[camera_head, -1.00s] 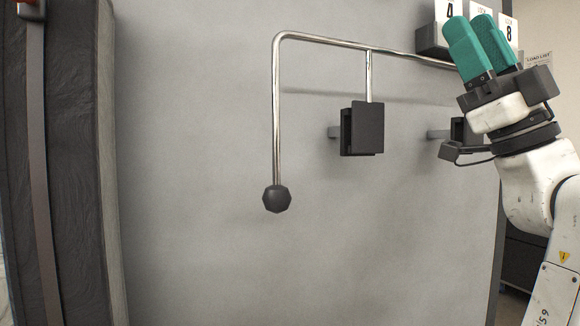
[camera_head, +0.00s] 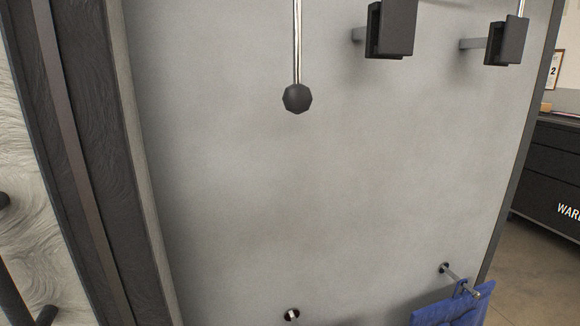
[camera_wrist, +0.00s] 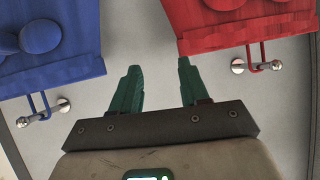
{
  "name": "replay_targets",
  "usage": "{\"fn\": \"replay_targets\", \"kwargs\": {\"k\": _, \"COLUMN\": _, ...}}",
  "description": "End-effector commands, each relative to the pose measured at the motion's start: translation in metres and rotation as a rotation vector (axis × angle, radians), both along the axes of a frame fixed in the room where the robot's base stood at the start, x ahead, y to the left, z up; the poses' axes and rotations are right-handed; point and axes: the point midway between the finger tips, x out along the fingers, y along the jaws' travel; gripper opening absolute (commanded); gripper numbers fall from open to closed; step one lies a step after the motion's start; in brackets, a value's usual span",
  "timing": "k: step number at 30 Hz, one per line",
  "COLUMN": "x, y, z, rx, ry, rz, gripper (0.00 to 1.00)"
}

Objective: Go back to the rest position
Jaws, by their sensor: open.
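My gripper (camera_wrist: 158,88) shows in the wrist view with its two green fingers apart and nothing between them. It is out of the head view. In the wrist view, a blue cloth item (camera_wrist: 50,50) hangs from a metal peg at the left, and a red cloth item (camera_wrist: 245,25) hangs from another peg at the right. The fingers point into the bare gap between the two and look apart from both. The blue item also shows at the lower right of the head view (camera_head: 455,308).
A grey panel (camera_head: 330,180) fills most of the head view. A metal rod with a black knob (camera_head: 297,98) hangs down in front of it, beside black brackets (camera_head: 392,28) (camera_head: 506,42). A bare peg (camera_head: 291,314) sits low. A dark drawer cabinet (camera_head: 552,165) stands at the right.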

Motion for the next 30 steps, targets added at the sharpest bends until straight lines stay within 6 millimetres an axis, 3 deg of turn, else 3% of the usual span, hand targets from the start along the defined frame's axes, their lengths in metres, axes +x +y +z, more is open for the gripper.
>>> {"fn": "replay_targets", "kwargs": {"k": 1, "x": -0.023, "y": -0.004, "z": -0.03, "rx": -0.019, "ry": 0.096, "rz": -0.026, "gripper": 0.45}}
{"fn": "replay_targets", "kwargs": {"k": 6, "x": -0.107, "y": -0.022, "z": -0.108, "rx": -0.091, "ry": 0.406, "rz": -0.142, "gripper": 0.45}}
{"fn": "replay_targets", "kwargs": {"k": 9, "x": -0.156, "y": -0.032, "z": -0.139, "rx": -0.132, "ry": 0.561, "rz": -0.213, "gripper": 0.45}}
{"fn": "replay_targets", "kwargs": {"k": 15, "x": -0.24, "y": -0.048, "z": -0.173, "rx": -0.208, "ry": 0.794, "rz": -0.339, "gripper": 0.45}}
{"fn": "replay_targets", "kwargs": {"k": 20, "x": -0.3, "y": -0.059, "z": -0.186, "rx": -0.269, "ry": 0.948, "rz": -0.434, "gripper": 0.45}}
{"fn": "replay_targets", "kwargs": {"k": 21, "x": -0.298, "y": -0.059, "z": -0.17, "rx": -0.268, "ry": 0.944, "rz": -0.439, "gripper": 0.45}}
{"fn": "replay_targets", "kwargs": {"k": 30, "x": -0.295, "y": -0.059, "z": -0.111, "rx": -0.267, "ry": 0.938, "rz": -0.432, "gripper": 0.45}}
